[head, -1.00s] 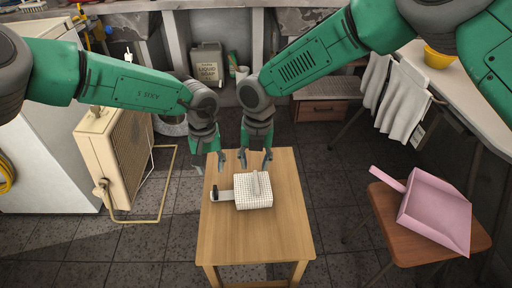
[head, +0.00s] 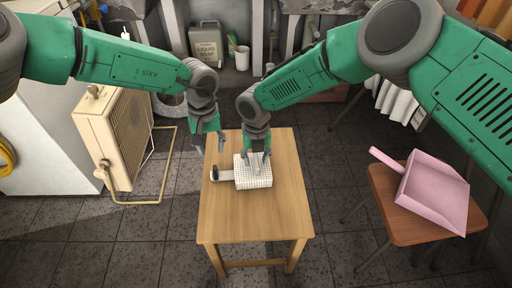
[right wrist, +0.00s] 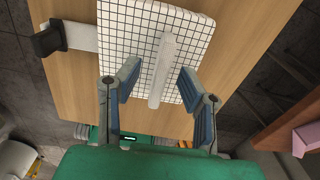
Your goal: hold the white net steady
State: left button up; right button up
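The white net (head: 258,183) looks like a flat white block with a dark grid, lying on the small wooden table (head: 230,220). A pale raised bar (right wrist: 165,65) stands on it. A light strip with a black end (head: 215,173) sticks out from its left side. My right gripper (head: 257,163) is low over the net. In the right wrist view its open fingers (right wrist: 156,75) are on either side of the bar, with gaps on both sides. My left gripper (head: 211,148) is open and empty above the table's far left corner, apart from the net.
The near half of the table is clear. A pink dustpan (head: 435,195) lies on a brown stool (head: 395,225) at the right. A beige heater-like unit (head: 115,140) with a pipe frame stands at the left. A soap canister (head: 206,45) is at the back.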

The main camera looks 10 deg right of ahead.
jog(key=shift+f, duration=0.6)
grip_shut()
dwell(0.3)
